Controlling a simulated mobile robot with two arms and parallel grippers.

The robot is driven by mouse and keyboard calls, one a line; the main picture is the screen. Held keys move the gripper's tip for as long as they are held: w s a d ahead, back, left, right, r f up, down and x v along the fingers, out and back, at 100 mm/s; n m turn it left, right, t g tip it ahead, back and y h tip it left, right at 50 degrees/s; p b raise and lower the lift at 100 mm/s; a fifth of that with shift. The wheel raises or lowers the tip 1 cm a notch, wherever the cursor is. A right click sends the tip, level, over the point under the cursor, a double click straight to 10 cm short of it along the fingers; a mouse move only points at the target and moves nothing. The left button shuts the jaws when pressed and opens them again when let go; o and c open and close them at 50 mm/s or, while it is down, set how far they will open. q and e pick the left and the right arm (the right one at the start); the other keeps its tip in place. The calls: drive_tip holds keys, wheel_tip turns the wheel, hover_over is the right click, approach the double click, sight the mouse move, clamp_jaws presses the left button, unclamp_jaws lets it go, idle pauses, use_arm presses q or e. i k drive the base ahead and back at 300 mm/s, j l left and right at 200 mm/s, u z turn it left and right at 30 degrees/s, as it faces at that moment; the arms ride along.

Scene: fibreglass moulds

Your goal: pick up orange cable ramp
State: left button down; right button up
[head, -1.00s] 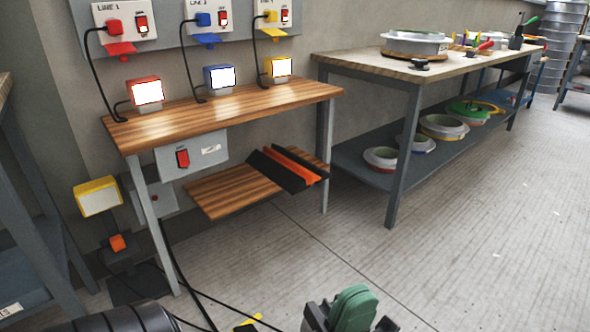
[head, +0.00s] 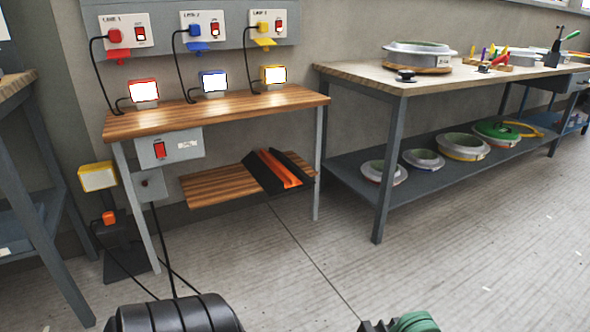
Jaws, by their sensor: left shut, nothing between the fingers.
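The orange cable ramp (head: 286,169) lies on the low wooden shelf of the small workbench. It has an orange middle strip between black sloped sides and sits at the shelf's right end, slightly past its front edge. My left gripper (head: 398,323) shows only partly at the bottom edge, black with green finger pads. It is shut and empty, in front of the ramp and well apart from it. Its lower part is cut off by the frame. My right gripper is not in view.
The workbench top (head: 222,109) stands above the ramp, with its right leg (head: 318,165) close beside the ramp. A longer table (head: 382,130) with moulds on its lower shelf stands to the right. Black cables run down to the floor at left. The floor (head: 300,270) in front is clear.

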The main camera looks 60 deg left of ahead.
sight(275, 172)
drive_tip(key=i+u, duration=0.4)
drive_tip(key=i+l+u, duration=0.1)
drive_tip(key=i+u, duration=0.3)
drive_tip(key=i+l+u, duration=0.4)
drive_tip(key=i+j+u, duration=0.2)
drive_tip(key=u, duration=0.3)
drive_tip(key=i+j+u, duration=0.1)
drive_tip(key=i+u, duration=0.55)
drive_tip(key=u, duration=0.3)
drive_tip(key=i+u, duration=0.3)
drive_tip(key=u, duration=0.15)
drive_tip(key=i+u, duration=0.3)
drive_tip(key=i, duration=0.65)
